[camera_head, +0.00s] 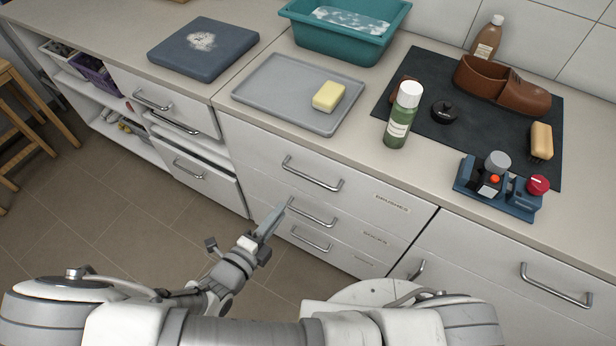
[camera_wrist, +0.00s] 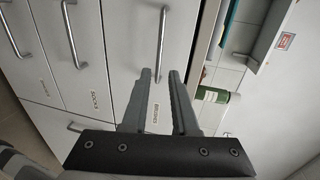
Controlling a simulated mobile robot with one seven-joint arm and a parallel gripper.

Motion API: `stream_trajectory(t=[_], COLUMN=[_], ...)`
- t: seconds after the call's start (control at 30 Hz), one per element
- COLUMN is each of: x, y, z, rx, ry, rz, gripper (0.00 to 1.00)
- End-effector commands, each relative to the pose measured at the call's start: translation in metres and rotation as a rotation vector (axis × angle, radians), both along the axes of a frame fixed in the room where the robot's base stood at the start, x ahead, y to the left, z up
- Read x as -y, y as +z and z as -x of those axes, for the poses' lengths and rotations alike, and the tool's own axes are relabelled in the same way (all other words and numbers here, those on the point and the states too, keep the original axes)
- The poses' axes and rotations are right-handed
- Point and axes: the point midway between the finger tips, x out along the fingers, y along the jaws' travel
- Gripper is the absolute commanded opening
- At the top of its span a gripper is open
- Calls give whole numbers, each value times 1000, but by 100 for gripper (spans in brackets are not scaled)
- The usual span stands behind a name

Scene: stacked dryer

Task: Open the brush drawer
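The brush drawer (camera_head: 350,195) is the top white drawer of the middle cabinet, labelled BRUSHES, and it is shut. Its metal bar handle (camera_head: 312,176) also shows in the wrist view (camera_wrist: 162,45). The BRUSHES label is at the drawer's right in the head view. My gripper (camera_head: 276,212) is open and empty, in front of the drawers and below and left of the brush handle. In the wrist view my gripper's fingers (camera_wrist: 159,74) point towards the brush handle, which lines up between the tips. I see no contact with it.
Two more shut drawers lie below, with a middle handle (camera_head: 311,212) and a lower handle (camera_head: 310,240). The counter above holds a grey tray (camera_head: 270,85) with yellow soap, a green bottle (camera_head: 402,118) and a brown shoe (camera_head: 500,85).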

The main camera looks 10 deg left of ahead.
Motion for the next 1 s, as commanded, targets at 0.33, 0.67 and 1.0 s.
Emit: stream_trajectory(t=[0.33,0.67,1.0], x=[31,51,56], y=[-16,-28,-30], z=[-71,-122,-133], rx=[2,1,-1], ry=[-5,-4,-3], rz=[1,-2,-3], gripper=[27,27,27])
